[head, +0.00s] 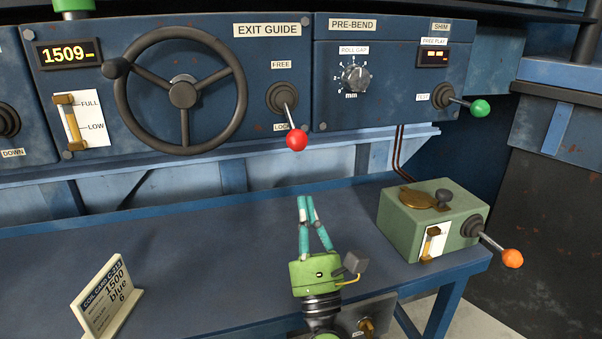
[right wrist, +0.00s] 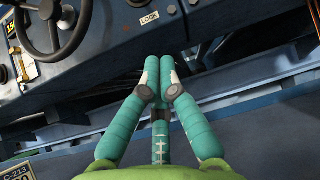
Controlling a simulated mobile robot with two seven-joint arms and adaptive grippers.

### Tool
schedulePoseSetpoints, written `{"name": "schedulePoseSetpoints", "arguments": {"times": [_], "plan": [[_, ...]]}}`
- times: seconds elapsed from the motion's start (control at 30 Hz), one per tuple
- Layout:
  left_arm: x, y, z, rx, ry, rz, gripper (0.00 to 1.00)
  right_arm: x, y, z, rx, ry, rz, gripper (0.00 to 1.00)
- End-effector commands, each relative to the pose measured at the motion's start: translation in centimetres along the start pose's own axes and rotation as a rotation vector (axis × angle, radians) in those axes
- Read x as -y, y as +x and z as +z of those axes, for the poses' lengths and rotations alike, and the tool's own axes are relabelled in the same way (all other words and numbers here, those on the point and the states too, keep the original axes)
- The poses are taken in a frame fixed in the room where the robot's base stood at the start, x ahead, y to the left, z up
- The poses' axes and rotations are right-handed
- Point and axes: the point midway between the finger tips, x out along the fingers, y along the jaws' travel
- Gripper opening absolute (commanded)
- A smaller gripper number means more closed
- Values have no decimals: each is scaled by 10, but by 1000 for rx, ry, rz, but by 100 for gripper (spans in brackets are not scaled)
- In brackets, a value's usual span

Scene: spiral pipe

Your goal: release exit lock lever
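The exit lock lever (head: 291,117) is on the blue Exit Guide panel (head: 215,40), with a red ball end. It slants down from its dark hub toward the LOCK label, below the FREE label (head: 281,65). In the right wrist view the LOCK label (right wrist: 149,18) shows near the top edge; the red ball is not seen there. My right gripper (head: 306,202) has teal fingers and a green body. It is below the lever, over the blue bench, apart from the lever. Its fingertips (right wrist: 160,67) are together with nothing seen between them. My left gripper is out of view.
A black handwheel (head: 183,92) is left of the lever. The Pre-Bend panel with a green-ended lever (head: 479,107) is to its right. A green box (head: 435,220) with an orange-ended lever stands at the bench's right. A card (head: 105,295) stands front left. The bench middle is clear.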

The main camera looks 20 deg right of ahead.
Motion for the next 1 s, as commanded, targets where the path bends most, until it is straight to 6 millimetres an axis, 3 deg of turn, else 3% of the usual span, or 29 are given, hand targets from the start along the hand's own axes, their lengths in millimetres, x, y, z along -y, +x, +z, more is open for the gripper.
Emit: {"name": "schedulePoseSetpoints", "arguments": {"times": [0.53, 0.8, 1.0], "plan": [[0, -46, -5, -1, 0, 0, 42, 0, 101, 4, 2, -2, -1, 0], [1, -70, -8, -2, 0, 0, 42, 0, 87, 34, -1, 1, 0, 0], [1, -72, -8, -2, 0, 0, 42, 0, 83, 39, 1, 0, 0, 0]]}}
